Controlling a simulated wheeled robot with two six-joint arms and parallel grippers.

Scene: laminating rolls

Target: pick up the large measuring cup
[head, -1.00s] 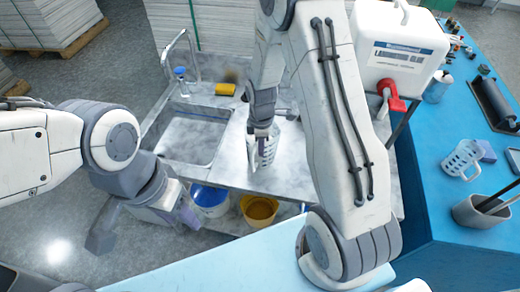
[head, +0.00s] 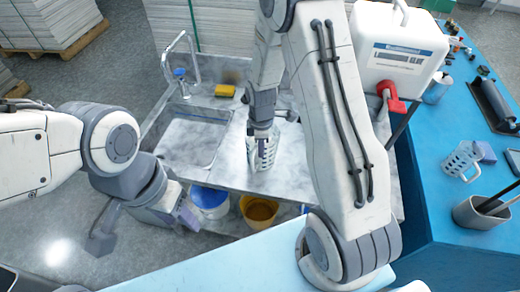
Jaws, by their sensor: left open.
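A clear measuring cup with white markings (head: 252,155) is on the grey counter (head: 215,172), below my right gripper. My right gripper (head: 262,150) points down at the cup, with a dark finger overlapping its near side. Whether the jaws are closed on its wall cannot be told. A second clear measuring cup with a handle (head: 462,158) is on the blue table at the right. Which cup is larger is hard to judge from this view.
A sink (head: 188,143) with a tap (head: 168,62) is left of the cup, with a yellow sponge (head: 225,90) behind. A blue-white bucket (head: 210,200) and a yellow bucket (head: 259,210) sit below the counter's front. A white canister (head: 400,50) stands right.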

